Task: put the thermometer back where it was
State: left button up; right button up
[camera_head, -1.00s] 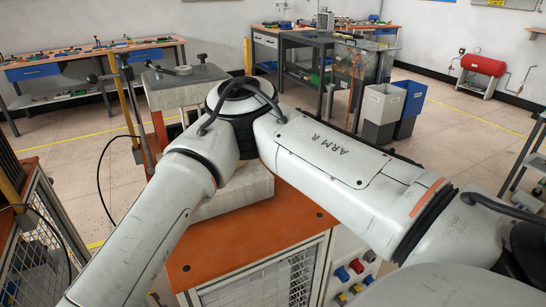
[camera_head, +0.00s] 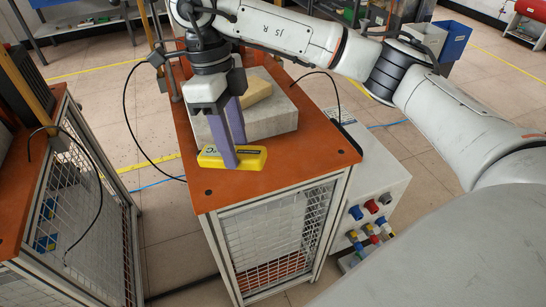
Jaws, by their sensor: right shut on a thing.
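The thermometer is a yellow handheld case (camera_head: 252,158) with dark markings, at the near left part of the orange top of the heater cabinet. My right gripper (camera_head: 231,155) comes down from above with two purple fingers and is shut on the thermometer. Its fingers cover part of the case. The thermometer is at or just above the orange top; I cannot tell if it touches. My left gripper is not in view.
A grey block (camera_head: 268,122) with a tan brick (camera_head: 257,90) on it stands just behind the thermometer. The orange top (camera_head: 290,172) is clear to the right. A control box (camera_head: 372,190) with colored connectors stands at the cabinet's right. A black cable (camera_head: 128,118) hangs at left.

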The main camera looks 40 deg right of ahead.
jog(key=w+d+r+m+t, duration=0.1)
jog(key=d+r+m+t, duration=0.1)
jog(key=d+m, duration=0.85)
jog(key=shift+m, duration=0.45)
notch_tip(320, 180, down, 10)
jog(key=shift+a+f+p, duration=0.1)
jog(key=shift+p, duration=0.2)
jog(key=o, duration=1.1)
jog(key=shift+r, duration=0.2)
notch_tip(320, 180, up, 12)
jog(key=shift+f, duration=0.1)
